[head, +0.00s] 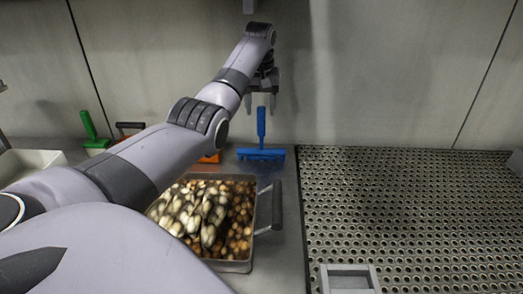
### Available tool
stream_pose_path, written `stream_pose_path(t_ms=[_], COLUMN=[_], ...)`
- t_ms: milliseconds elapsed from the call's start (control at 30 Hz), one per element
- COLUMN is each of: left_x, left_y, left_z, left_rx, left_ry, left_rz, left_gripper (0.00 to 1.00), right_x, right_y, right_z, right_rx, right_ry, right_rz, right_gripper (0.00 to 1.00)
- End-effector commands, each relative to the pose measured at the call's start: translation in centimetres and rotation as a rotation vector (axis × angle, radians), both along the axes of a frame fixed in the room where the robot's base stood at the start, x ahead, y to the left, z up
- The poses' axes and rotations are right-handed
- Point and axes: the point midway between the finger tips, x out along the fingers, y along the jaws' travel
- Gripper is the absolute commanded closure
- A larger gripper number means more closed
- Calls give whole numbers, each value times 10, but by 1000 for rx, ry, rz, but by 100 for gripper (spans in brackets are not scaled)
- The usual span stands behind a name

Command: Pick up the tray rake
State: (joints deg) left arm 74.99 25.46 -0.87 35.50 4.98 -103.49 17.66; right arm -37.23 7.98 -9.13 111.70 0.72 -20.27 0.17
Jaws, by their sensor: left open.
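The tray rake, most likely the blue tool (261,153), has an upright handle and a wide flat head. It stands on the metal counter behind the tray of shellfish, near the back wall. My left gripper (262,101) is open, with its fingers pointing down around or just above the top of the blue handle. I cannot tell whether the fingers touch the handle. My right gripper is not in view.
A metal tray (234,266) of shellfish with a dark side handle stands in front of the blue tool. A green tool (90,130) and an orange item (212,157) are to the left, partly behind my arm. A perforated metal surface (400,200) on the right is mostly clear.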

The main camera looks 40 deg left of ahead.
Motion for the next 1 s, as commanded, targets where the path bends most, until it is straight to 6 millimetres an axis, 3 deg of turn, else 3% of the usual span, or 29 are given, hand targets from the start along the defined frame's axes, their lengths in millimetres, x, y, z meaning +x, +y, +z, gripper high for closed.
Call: stream_pose_path(t_ms=[333, 633, 667, 800, 833, 1000], left_x=[4, 5, 5, 5, 5, 5], left_y=[1, 2, 2, 2, 2, 2], left_z=[-48, -54, -54, -54, -54, -53], left_rx=[-2, 0, 0, 0, 0, 0], left_ry=[2, 0, 0, 0, 0, -1], left_rz=[1, 0, 0, 0, 0, 0], left_gripper=[43, 43, 49, 95, 98, 98], right_x=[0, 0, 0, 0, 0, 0], right_y=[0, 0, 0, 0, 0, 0], right_z=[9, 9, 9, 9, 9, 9], right_rx=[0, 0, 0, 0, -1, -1], right_ry=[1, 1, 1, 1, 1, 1], right_rz=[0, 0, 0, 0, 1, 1], right_gripper=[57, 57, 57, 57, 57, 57])
